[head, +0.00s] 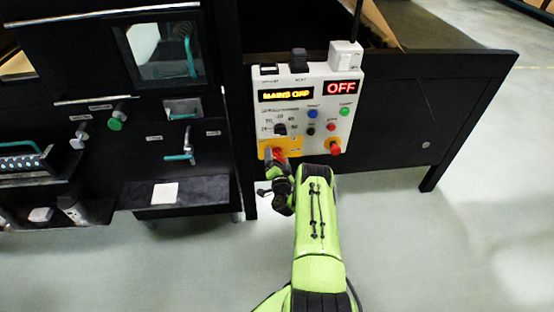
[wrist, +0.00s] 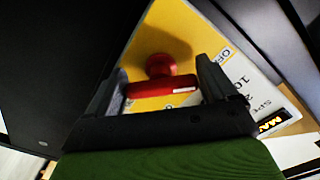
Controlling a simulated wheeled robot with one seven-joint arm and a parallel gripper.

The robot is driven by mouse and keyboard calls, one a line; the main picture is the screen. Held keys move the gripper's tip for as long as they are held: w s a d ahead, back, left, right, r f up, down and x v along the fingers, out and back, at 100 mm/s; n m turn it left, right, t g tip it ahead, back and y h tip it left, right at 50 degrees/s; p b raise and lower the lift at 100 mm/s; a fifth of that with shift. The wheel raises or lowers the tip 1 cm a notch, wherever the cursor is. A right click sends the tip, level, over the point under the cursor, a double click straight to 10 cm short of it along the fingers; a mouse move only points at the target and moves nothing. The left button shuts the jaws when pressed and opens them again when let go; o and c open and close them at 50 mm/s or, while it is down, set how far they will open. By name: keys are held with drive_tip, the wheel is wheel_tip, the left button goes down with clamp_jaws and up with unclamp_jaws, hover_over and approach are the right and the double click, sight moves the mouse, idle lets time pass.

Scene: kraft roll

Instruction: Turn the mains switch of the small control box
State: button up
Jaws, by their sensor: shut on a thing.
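The small control box (head: 335,95) is a pale panel with "MAINS OFF" and "OFF" on its displays. Its mains switch (head: 279,154) is a red rotary handle on a yellow plate at the lower left of the panel. My gripper (head: 277,163) is at this switch and partly covers it. In the wrist view the red handle (wrist: 160,88) lies between the two dark fingers of my gripper (wrist: 162,80), which is shut on it. The handle's bar runs from finger to finger, with its round red hub behind.
A red mushroom button (head: 335,149) sits on another yellow plate to the right. A dark machine with teal handles (head: 188,145) stands to the left. Open pale floor (head: 450,240) lies to the right.

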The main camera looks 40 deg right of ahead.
idle(0.4)
drive_tip(key=o, duration=0.8)
drive_tip(key=shift+o, duration=0.2)
drive_tip(key=p+v, duration=0.9)
drive_tip(key=v, duration=0.6)
drive_tip(key=shift+s+a, duration=0.25)
drive_tip(key=shift+a, duration=0.05)
